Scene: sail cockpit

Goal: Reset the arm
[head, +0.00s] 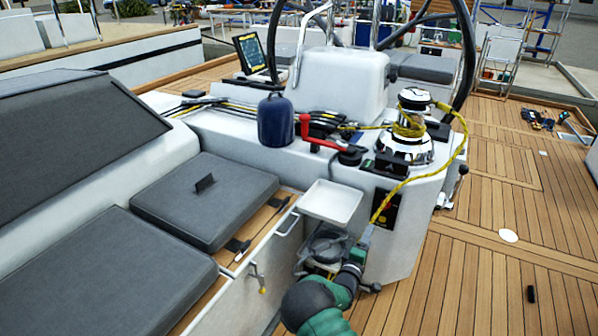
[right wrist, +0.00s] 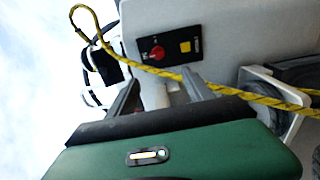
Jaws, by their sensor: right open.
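My right arm comes in from the bottom of the head view, with a green wrist, and its gripper (head: 362,243) is low in front of the white cockpit console (head: 405,235). In the right wrist view the two grey fingers of this gripper (right wrist: 160,88) stand apart. A yellow rope (right wrist: 215,88) crosses at the fingertips; I cannot tell whether it lies between them or just beyond. In the head view the rope (head: 415,177) runs from the chrome winch (head: 413,150) down towards the gripper. My left gripper is not in view.
A white tray (head: 331,202) is close left of the gripper. A red-handled lever (head: 318,138) and a dark blue cylinder (head: 276,120) stand on the console top. A black switch panel (right wrist: 170,42) is on its face. Grey cushions (head: 205,200) are left; open teak deck (head: 480,275) is right.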

